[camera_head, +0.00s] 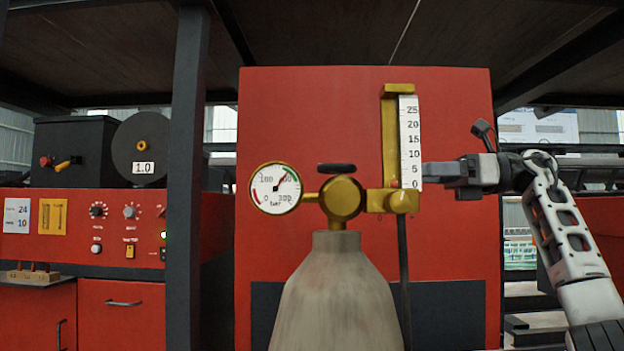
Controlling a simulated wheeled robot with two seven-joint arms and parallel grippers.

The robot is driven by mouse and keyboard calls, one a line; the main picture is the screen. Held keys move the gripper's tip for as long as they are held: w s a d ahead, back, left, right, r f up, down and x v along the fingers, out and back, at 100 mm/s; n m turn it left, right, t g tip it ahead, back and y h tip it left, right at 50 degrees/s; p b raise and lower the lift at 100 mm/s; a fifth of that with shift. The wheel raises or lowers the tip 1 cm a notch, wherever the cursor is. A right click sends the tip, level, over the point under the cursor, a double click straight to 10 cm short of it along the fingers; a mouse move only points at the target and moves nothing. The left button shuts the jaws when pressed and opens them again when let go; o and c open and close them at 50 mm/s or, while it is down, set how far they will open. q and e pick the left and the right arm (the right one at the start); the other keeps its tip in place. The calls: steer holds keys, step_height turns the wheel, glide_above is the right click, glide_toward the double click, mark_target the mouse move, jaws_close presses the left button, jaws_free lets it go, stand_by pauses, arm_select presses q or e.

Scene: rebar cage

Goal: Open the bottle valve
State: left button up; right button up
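The grey gas bottle (335,300) stands upright in the centre, with a brass valve body (342,199) on its neck. A dark, flat knob (337,168) sits on top of the valve body. A round pressure gauge (275,189) is on the left, its needle pointing up and right. A brass flow tube with a white scale (409,140) stands to the right. My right gripper (428,175) points left from the right side, level with the scale's low end. Its fingers are seen edge-on; contact with the scale is unclear. My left gripper is out of view.
A red panel (300,110) stands behind the bottle, and a dark hose (403,270) hangs below the flow tube. A dark post (187,150) stands left of the bottle. A red control cabinet (85,225) with a wire spool (140,145) is further left.

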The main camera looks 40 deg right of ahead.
mark_target(326, 172)
steer(key=x, duration=1.5)
steer(key=shift+w+a, duration=0.3)
steer(key=shift+c, duration=0.3)
steer(key=shift+p, duration=0.3)
steer(key=c, duration=0.9)
